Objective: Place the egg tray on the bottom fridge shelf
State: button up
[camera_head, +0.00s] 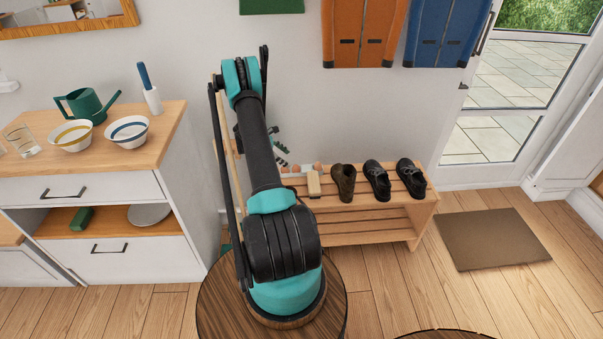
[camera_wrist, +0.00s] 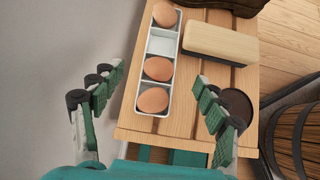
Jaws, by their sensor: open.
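The egg tray (camera_wrist: 148,117) is a narrow white tray on the wooden shoe rack. In the wrist view it holds three brown eggs, with an empty compartment (camera_wrist: 161,46) between the upper egg and the lower two. My gripper (camera_wrist: 157,85) is open, one finger to the left of the tray and one to the right, with nothing held. In the head view my gripper (camera_head: 278,148) is small and partly hidden behind my arm, at the left end of the rack (camera_head: 390,221). No fridge or fridge shelf is in view.
A wood-and-dark brush (camera_wrist: 221,43) lies right of the tray, and a dark round item (camera_wrist: 237,103) sits near the right finger. Shoes (camera_head: 377,180) stand along the rack. A cabinet (camera_head: 150,190) with bowls is on the left. A brown mat (camera_head: 490,238) lies before the glass door.

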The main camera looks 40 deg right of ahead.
jog(key=shift+x, duration=4.75)
jog(key=shift+a, duration=0.1)
jog(key=c, duration=1.4)
notch_tip(320, 180, up, 20)
